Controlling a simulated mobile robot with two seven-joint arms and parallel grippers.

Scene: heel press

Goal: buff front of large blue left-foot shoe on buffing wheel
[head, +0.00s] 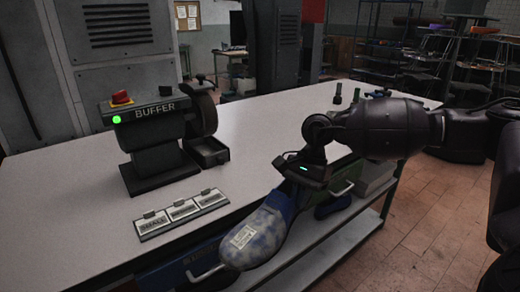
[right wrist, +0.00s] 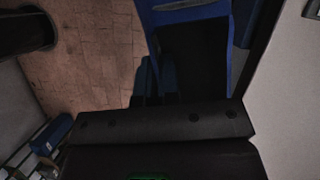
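My right gripper (head: 300,182) is shut on a blue shoe (head: 262,228) by its upper rear end, in front of the table's near edge. The shoe hangs tilted, toe toward the lower left, with pale, mottled patches and a small white label on its front. In the right wrist view the blue shoe (right wrist: 190,14) shows its dark opening beside the fingers. The buffer (head: 155,140) stands on the table with a green light lit; its dark buffing wheel (head: 203,113) is on its right side, apart from the shoe. My left gripper is not in view.
A panel (head: 181,213) with plates marked small, medium and large lies near the table's front edge. A small tray (head: 208,153) sits below the wheel. Small bottles (head: 337,95) stand at the back right. The white tabletop (head: 270,130) between buffer and arm is clear.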

